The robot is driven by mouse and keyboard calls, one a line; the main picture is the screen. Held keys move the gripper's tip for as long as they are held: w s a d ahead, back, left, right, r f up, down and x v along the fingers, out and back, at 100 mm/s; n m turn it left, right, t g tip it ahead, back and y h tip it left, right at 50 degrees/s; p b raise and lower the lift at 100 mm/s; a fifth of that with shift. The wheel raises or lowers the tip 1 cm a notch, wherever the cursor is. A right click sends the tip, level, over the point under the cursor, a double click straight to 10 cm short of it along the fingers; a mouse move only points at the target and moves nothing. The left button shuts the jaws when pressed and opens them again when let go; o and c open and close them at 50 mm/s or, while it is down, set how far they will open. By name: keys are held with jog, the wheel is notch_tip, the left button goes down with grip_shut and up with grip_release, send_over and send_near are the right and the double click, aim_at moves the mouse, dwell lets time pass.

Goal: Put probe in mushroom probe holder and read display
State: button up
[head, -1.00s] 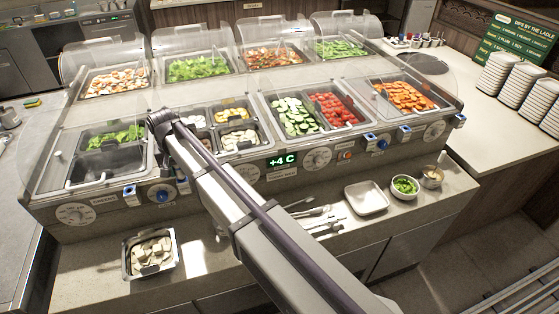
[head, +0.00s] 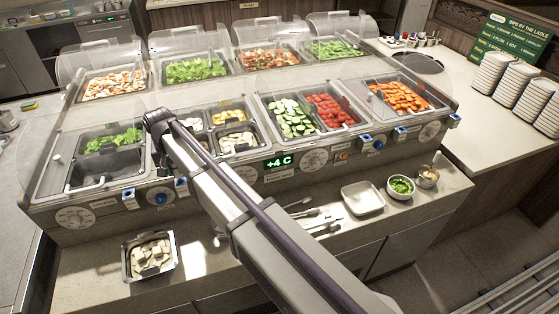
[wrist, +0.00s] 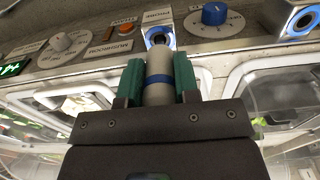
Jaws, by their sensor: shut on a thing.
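In the wrist view my gripper (wrist: 159,82) is shut on the probe (wrist: 158,65), a grey cylinder with a blue band, between its green fingers. The probe's far end is at a blue-ringed holder (wrist: 157,38); I cannot tell whether it is inside. A label reading MUSHROOM (wrist: 103,51) is beside this holder, by an orange button (wrist: 124,29). The green-lit display (head: 280,162) reads +4 C in the head view, and its edge shows in the wrist view (wrist: 12,68).
A blue knob (wrist: 214,14) and another blue-ringed holder (wrist: 299,20) are to the right in the wrist view. Food pans under clear guards lie behind the panel. On the front ledge are a pan of white cubes (head: 152,255), a white dish (head: 362,198), tongs and a bowl (head: 400,187).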

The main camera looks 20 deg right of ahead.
jog(key=shift+r+p, duration=2.6)
jog(key=shift+r, duration=0.35)
